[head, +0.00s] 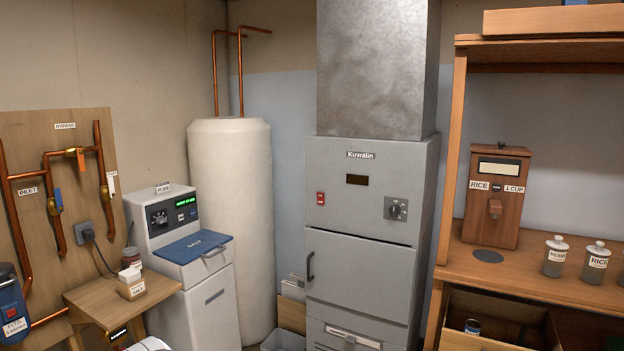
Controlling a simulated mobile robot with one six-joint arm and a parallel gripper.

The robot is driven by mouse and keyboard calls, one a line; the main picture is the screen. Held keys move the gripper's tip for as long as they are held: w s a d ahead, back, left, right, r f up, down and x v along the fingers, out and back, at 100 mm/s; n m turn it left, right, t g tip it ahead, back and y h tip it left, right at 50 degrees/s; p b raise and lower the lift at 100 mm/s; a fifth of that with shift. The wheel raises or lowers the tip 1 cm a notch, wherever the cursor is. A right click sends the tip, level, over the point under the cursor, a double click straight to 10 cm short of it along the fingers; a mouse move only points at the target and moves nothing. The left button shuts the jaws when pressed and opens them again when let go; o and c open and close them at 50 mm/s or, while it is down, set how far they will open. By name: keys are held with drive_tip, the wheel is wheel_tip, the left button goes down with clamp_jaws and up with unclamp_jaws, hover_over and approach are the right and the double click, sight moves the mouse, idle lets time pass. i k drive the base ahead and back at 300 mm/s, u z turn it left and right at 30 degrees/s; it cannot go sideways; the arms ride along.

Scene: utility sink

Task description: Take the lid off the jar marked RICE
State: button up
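The jar marked RICE (596,266) is a small glass jar with a white label, upright on the wooden shelf at the far right. Its pale knobbed lid (599,248) sits on top. A similar lidded jar (554,260) stands just to its left; its label is too small to read surely. A brown wooden dispenser (496,200) further left on the same shelf also bears a RICE label, beside one reading 1 CUP. My gripper is not in view.
A dark round disc (488,256) lies before the dispenser. An open wooden box (500,315) with a small can (472,326) is below the shelf. A tall grey cabinet (360,260) stands left of the shelf. The shelf's upright post (452,160) borders its left side.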

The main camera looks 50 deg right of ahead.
sight(598, 250)
drive_tip(key=z, duration=0.05)
drive_tip(key=k, duration=0.25)
drive_tip(key=z, duration=5.05)
drive_tip(key=i, duration=1.4)
drive_tip(key=u, duration=0.05)
